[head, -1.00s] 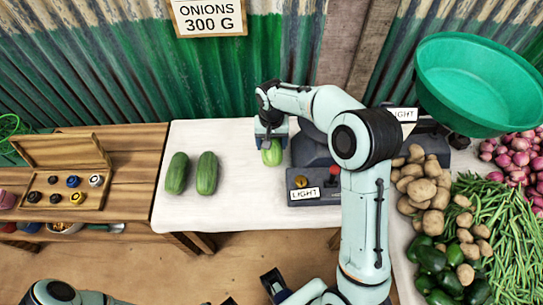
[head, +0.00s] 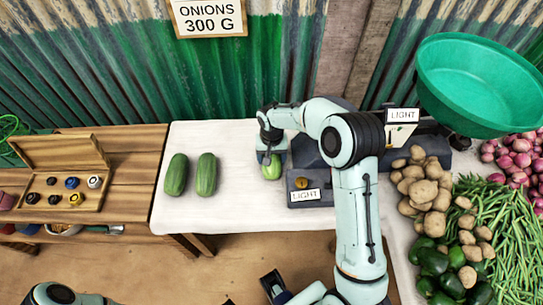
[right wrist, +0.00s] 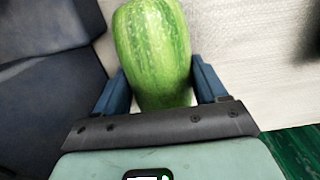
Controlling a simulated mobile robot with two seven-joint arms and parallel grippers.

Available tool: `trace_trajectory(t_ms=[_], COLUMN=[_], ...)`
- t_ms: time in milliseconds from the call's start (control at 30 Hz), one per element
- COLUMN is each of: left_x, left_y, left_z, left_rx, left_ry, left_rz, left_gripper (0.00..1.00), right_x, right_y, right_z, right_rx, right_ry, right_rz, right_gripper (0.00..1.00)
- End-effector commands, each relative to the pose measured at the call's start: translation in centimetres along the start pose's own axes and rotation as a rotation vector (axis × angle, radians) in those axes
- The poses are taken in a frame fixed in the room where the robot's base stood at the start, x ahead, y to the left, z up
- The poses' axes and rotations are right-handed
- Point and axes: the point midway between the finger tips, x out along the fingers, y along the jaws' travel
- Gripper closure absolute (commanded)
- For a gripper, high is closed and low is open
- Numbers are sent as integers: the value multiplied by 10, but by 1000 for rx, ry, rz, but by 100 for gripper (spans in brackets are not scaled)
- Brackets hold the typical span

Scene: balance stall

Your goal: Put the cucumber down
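A green cucumber (head: 271,171) is in my right gripper (head: 270,156), at the left edge of the dark scale (head: 312,194) and over the white cloth. In the right wrist view the cucumber (right wrist: 153,50) lies lengthwise between the two blue fingers (right wrist: 162,85), which touch its sides. I cannot tell whether its underside touches the cloth. Two more cucumbers (head: 176,174) (head: 206,174) lie side by side on the cloth to the left. Parts of my arms show at the bottom edge, but my left gripper's fingers cannot be made out clearly.
The white cloth (head: 240,205) is bare between the lying cucumbers and the scale. A wooden box of small weights (head: 65,180) stands left. Potatoes (head: 425,185), beans (head: 490,220) and a green basin (head: 470,75) are right. A corrugated wall (head: 120,75) stands behind.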

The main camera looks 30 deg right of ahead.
Motion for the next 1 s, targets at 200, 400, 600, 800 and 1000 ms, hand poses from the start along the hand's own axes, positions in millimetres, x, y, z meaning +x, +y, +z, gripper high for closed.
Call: trace_trajectory(t_ms=[200,400,600,800,1000], left_x=[0,-2,-4,-8,-11], left_y=[0,1,2,3,4], left_z=[0,0,0,-1,-1], left_rx=[0,0,1,1,1], left_ry=[0,1,1,3,4], left_rz=[0,0,1,1,1], left_gripper=[57,57,57,57,57], right_x=[0,-2,-28,-73,-108], right_y=[0,0,0,-1,0], right_z=[0,0,-1,-1,-1], right_rx=[0,0,0,-1,0], right_ry=[0,0,5,5,2], right_rz=[0,0,-1,-2,-1], right_gripper=[3,3,3,3,3])
